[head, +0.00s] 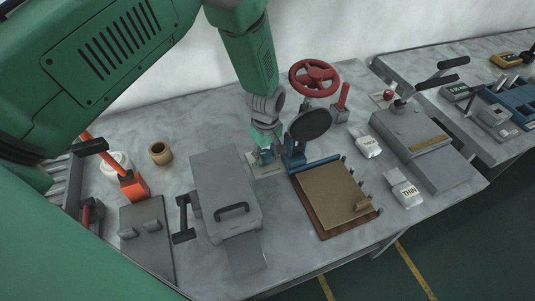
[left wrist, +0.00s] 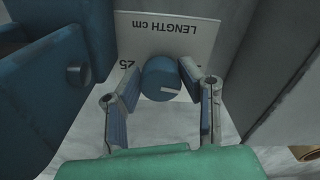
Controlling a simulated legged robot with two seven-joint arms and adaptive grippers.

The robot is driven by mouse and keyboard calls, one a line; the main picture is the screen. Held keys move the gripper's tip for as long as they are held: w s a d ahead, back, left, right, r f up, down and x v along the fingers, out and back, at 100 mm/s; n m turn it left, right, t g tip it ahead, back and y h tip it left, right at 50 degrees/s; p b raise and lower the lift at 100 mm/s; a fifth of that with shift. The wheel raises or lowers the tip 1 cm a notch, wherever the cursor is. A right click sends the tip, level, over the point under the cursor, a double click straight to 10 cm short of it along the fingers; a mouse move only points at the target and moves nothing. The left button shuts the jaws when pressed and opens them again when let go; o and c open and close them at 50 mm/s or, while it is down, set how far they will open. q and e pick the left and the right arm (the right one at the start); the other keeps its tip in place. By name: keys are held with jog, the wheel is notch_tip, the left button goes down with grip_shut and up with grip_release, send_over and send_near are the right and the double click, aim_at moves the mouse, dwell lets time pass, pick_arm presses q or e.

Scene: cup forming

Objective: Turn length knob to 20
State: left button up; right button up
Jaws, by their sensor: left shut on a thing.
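The length knob (left wrist: 160,80) is a blue cylinder with a pale pointer mark, in front of a white plate (left wrist: 200,30) lettered "LENGTH cm". The plate shows upside down in the left wrist view, with "25" readable at its left; other numbers are hidden. The pointer mark lies roughly sideways, toward the right. My left gripper (left wrist: 158,78) is shut on the knob, one finger on each side. In the head view my left gripper (head: 264,142) reaches down to the plate (head: 266,171) between the grey box and the blue press. My right gripper is not in view.
A grey box with a handle (head: 225,190) stands close left of the knob. A blue press (head: 295,155) with a dark round head and red wheel (head: 314,77) stands close right. A brown board (head: 332,198) lies in front. Bare table shows behind.

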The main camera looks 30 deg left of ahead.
pick_arm(q)
jog(key=shift+w+a+r+m, duration=0.1)
jog(key=shift+m, duration=0.5)
jog(key=shift+w+a+m, duration=0.1)
jog(key=shift+m, duration=0.5)
jog(key=m, duration=0.2)
jog(key=shift+m, duration=0.4)
jog(key=m+b, duration=0.1)
jog(key=m, duration=0.5)
jog(key=shift+w, duration=0.1)
jog(key=m, duration=0.5)
jog(key=shift+r+m, duration=0.1)
jog(key=shift+m, duration=0.2)
jog(key=m, duration=0.5)
jog(key=shift+d+m, duration=0.1)
jog(key=shift+m, duration=0.2)
